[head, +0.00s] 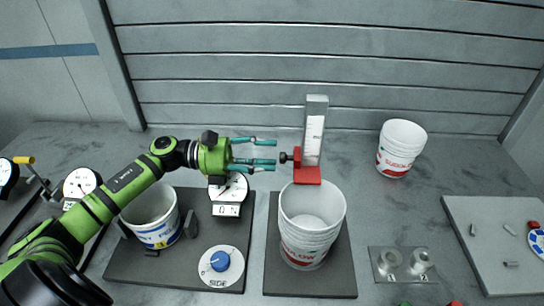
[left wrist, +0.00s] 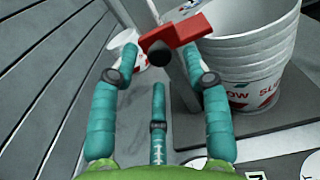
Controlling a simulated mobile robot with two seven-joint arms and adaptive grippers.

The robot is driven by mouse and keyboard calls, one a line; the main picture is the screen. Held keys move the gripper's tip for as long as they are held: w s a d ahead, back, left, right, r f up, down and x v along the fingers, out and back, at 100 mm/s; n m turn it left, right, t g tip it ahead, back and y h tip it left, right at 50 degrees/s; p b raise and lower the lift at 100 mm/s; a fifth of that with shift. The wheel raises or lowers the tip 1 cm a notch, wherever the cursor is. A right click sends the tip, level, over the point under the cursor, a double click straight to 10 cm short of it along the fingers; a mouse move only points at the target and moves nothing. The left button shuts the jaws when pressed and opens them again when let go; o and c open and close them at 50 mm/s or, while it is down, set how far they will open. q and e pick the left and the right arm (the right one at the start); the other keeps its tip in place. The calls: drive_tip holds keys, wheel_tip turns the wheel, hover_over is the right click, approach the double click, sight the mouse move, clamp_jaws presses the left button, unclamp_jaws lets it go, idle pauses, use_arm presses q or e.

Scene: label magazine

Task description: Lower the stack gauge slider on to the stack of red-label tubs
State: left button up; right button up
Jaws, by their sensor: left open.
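The stack gauge is an upright grey post with a white scale (head: 314,138), behind the stack of red-label tubs (head: 305,248). Its red slider (head: 307,174) has a dark knob (head: 285,157) on its left and sits low on the post, near the stack's back rim. I cannot tell whether it touches the rim. My left gripper (head: 273,155) is open and empty, just left of the knob with its fingers pointing at it. In the left wrist view the slider (left wrist: 186,34) and knob (left wrist: 158,54) lie ahead between the open fingertips, beside the nested tubs (left wrist: 245,60). My right gripper is not in view.
A blue-label tub (head: 152,222) stands on a dark plate with a dial gauge (head: 231,186) and a blue knob (head: 219,261). A lone red-label tub (head: 400,150) stands at the back right. A metal plate with two pegs (head: 402,264) and a grey board (head: 490,235) lie to the right.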

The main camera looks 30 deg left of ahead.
use_arm(q)
drive_tip(key=v, duration=1)
drive_tip(key=shift+s+a, duration=0.1)
